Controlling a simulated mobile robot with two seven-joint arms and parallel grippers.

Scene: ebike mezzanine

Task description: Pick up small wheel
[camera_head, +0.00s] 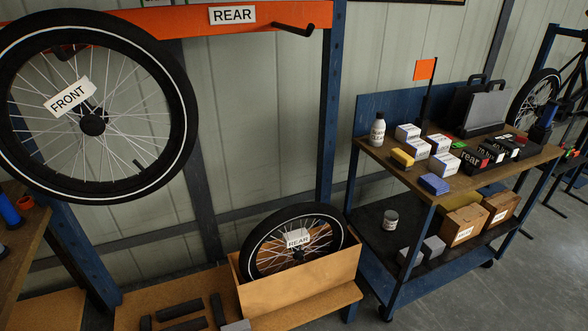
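A smaller wheel with a black tyre (254,236) and a white "REAR" label (297,238) stands tilted in an open wooden box (300,284) at lower centre. The box wall hides its lower part. A larger wheel (181,95) with a white "FRONT" label (70,96) hangs at upper left, in front of the orange beam. Neither of my grippers shows in the head view.
The box rests on a low wooden shelf (347,296) with dark blocks (182,308) to its left. A blue post (333,110) rises behind the box. A blue cart (366,272) with small boxes and a bottle (378,130) stands right. An empty hook (296,28) sits under the "REAR" sign (233,15).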

